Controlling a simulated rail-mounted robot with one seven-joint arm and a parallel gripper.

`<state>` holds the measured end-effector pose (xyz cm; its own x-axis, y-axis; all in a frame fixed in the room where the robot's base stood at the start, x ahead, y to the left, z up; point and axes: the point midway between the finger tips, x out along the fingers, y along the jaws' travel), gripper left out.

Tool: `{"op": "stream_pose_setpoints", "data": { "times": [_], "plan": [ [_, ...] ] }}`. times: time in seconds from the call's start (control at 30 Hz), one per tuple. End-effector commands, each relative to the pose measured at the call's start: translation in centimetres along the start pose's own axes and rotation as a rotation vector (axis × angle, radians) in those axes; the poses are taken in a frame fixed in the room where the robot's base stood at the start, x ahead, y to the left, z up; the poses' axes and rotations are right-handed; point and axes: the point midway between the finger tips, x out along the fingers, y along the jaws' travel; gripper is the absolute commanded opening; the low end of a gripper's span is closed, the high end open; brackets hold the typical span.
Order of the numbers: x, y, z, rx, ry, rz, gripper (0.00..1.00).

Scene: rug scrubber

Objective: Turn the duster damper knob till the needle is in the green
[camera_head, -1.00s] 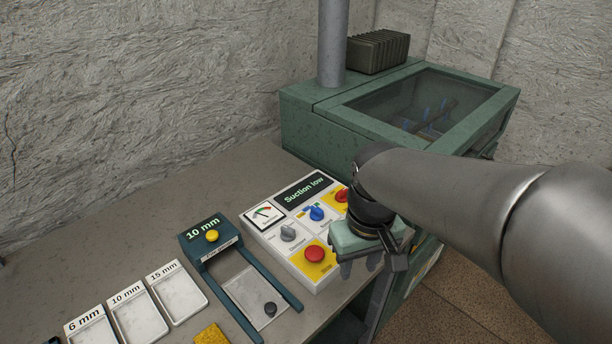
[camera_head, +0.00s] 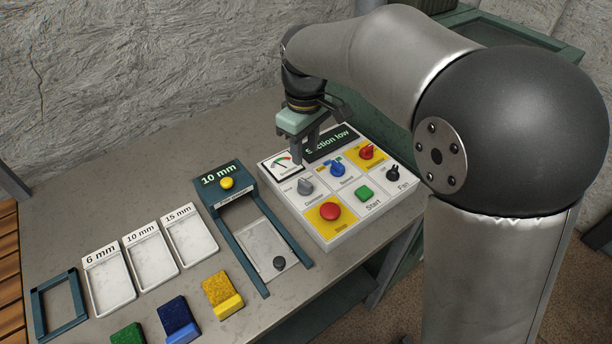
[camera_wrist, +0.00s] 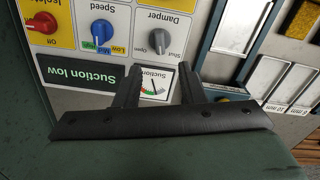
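The damper knob (camera_head: 305,186) is a grey dial on the white control panel (camera_head: 326,231), left of the blue speed knob. It shows in the wrist view (camera_wrist: 160,41) between the words Open and Shut. The suction gauge (camera_head: 283,163) sits behind the knob in the head view and partly shows between my fingers in the wrist view (camera_wrist: 156,84). Its needle is too small to place surely; the display (camera_head: 330,141) reads "Suction low". My gripper (camera_head: 303,158) points down above the gauge side of the panel, fingers apart, empty, not touching the damper knob.
The blue speed knob (camera_head: 337,168), red isolator knob (camera_head: 366,152), black fan knob (camera_head: 392,173), green start button (camera_head: 365,192) and red stop button (camera_head: 330,211) crowd the panel. A teal frame with a 10 mm display (camera_head: 219,174) stands close left.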

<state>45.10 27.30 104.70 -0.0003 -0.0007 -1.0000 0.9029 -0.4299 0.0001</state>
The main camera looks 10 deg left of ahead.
Motion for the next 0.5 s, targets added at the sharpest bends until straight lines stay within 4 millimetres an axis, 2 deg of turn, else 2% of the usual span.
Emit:
{"op": "stream_pose_setpoints", "data": {
  "times": [0.03,0.2,0.4,0.5],
  "plan": [
    [1.2,-0.1,0.1,-0.001,-0.004,-0.002,0.36],
    [4.9,-0.1,0.1,0.0,-0.004,-0.003,0.36],
    [8.1,-0.1,0.0,0.0,-0.002,-0.001,0.36],
    [9.0,-0.1,0.0,0.0,-0.001,-0.001,0.36]
  ]
}}
